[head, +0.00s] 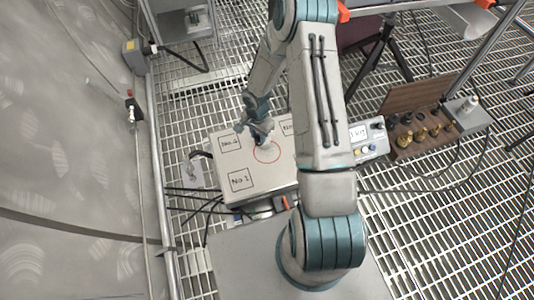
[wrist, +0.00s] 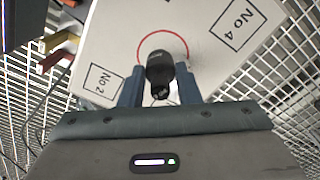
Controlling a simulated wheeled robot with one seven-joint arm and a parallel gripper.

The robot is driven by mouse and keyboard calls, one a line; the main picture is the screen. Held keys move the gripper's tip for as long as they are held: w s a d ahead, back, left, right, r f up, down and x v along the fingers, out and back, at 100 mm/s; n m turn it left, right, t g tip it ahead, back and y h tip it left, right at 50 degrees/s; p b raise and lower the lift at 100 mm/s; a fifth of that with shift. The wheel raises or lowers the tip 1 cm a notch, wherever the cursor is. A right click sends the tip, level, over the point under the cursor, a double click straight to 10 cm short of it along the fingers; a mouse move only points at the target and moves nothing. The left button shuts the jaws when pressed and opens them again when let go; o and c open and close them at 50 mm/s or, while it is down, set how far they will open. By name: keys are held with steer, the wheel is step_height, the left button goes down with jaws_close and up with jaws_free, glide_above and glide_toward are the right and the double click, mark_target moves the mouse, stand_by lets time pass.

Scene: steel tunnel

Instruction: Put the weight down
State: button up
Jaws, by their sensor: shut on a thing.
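My gripper (wrist: 160,88) is shut on a dark, rounded weight (wrist: 160,68), held between its two blue fingers in the wrist view. The pale square plate (head: 268,185) has a red circle (head: 256,159) in its middle and labelled squares near its corners. In the head view my gripper (head: 262,138) is over the plate at the upper part of the circle. In the wrist view the weight overlaps the red circle (wrist: 184,42). I cannot tell whether its base touches the plate. My arm hides the plate's right side in the head view.
A wooden case (head: 405,148) with several brass and dark weights lies open at right. A grey control box (head: 370,150) with buttons stands beside the plate. Cables run over the grating left of the plate. A curved tunnel wall (head: 60,150) and rail close off the left.

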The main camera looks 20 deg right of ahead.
mark_target(257, 141)
steer(key=f, duration=0.1)
steer(key=f+m, duration=0.1)
steer(key=s+a+f, duration=0.1)
steer(key=shift+f, duration=0.3)
steer(key=shift+m, duration=0.3)
step_height(257, 141, down, 10)
steer(key=b, duration=0.4)
steer(key=shift+f+b, duration=0.15)
steer(key=shift+b, duration=0.25)
steer(key=o, duration=1.1)
